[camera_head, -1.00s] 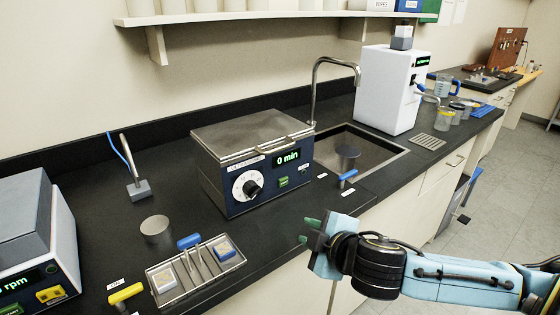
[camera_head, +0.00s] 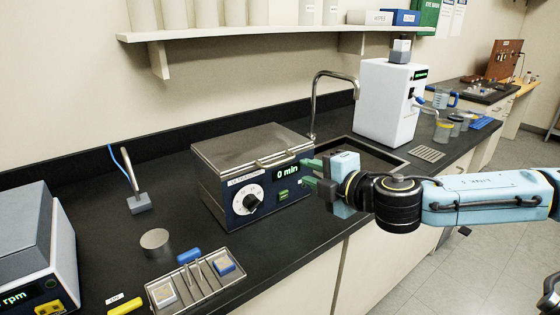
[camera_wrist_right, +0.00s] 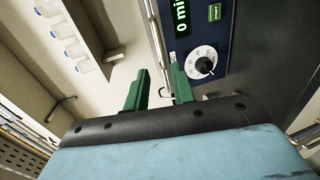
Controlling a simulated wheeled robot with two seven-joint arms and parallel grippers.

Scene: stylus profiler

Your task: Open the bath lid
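The bath (camera_head: 262,200) is a dark blue box with a dial and a "0 min" display on its front. Its grey metal lid (camera_head: 245,147) lies flat and closed on top, with a bar handle (camera_head: 278,160) along the front edge. My right gripper (camera_head: 308,173) is at the bath's front right corner, green fingers apart and pointing at the handle side. In the right wrist view the open fingers (camera_wrist_right: 160,88) reach toward the lid's edge, with the dial (camera_wrist_right: 203,63) beside them. I cannot tell whether they touch the handle. My left gripper is not in view.
A sink (camera_head: 375,155) with a tall faucet (camera_head: 330,85) lies right of the bath, with a white machine (camera_head: 385,100) beyond. A tray of tools (camera_head: 197,280) and a grey disc (camera_head: 155,239) stand front left. A shelf (camera_head: 250,30) hangs above the counter.

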